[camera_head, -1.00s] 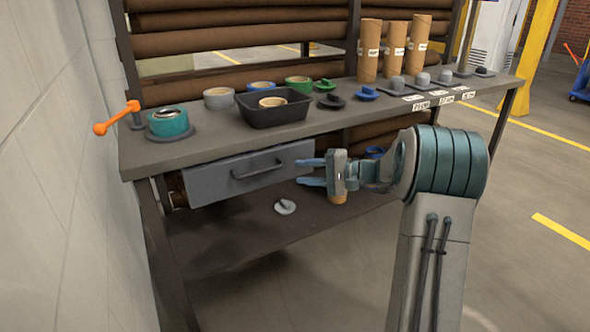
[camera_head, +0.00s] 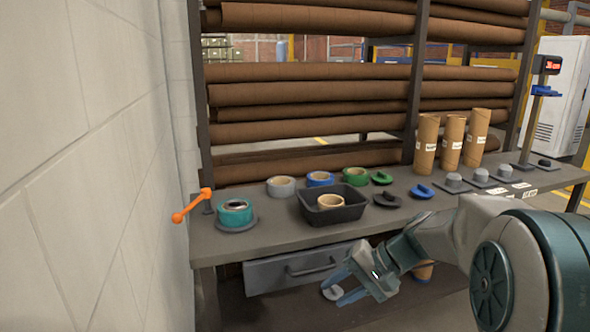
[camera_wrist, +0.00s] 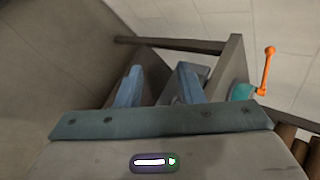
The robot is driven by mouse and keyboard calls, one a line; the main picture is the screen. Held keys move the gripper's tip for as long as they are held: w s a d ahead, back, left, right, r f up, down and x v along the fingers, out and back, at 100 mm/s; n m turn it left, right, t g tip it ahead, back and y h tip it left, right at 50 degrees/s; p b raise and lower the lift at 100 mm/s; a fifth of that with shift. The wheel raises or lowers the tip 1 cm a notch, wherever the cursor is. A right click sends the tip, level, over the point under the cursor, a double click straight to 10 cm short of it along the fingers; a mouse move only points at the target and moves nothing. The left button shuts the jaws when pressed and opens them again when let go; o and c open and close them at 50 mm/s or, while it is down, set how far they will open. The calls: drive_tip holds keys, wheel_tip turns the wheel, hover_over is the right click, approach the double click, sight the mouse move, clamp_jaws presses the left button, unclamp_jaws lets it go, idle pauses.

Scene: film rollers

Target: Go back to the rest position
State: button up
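My gripper (camera_head: 338,292) is in front of the workbench, below the tabletop edge and near the right end of the grey drawer (camera_head: 290,268). Its two blue fingers point down and left, stand apart and hold nothing. In the wrist view my gripper (camera_wrist: 161,72) also shows a gap between the fingers. My arm bends in from the right of the head view and hides part of the bench front.
The bench (camera_head: 265,240) carries a teal roll (camera_head: 235,213), a black tray (camera_head: 333,209) with a tape roll inside, other rolls, blue and black pieces, and brown tubes (camera_head: 452,143). An orange lever (camera_head: 192,205) stands by the left wall (camera_head: 90,170).

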drive_tip(key=s+d+r+n+h+p, duration=0.2)
drive_tip(key=s+r+h+p, duration=0.2)
drive_tip(key=s+r+p, duration=0.4)
drive_tip(key=s+d+r+n+t+h+p, duration=0.1)
drive_tip(key=s+d+r+h+p, duration=0.2)
drive_tip(key=s+r+p, duration=0.4)
drive_tip(key=s+h+p, duration=0.1)
drive_tip(key=s, duration=0.1)
drive_tip(key=shift+s+d+r+n+h+p, duration=0.25)
drive_tip(key=shift+s+r+n+h+p, duration=0.05)
drive_tip(key=shift+r+n+h+p, duration=0.1)
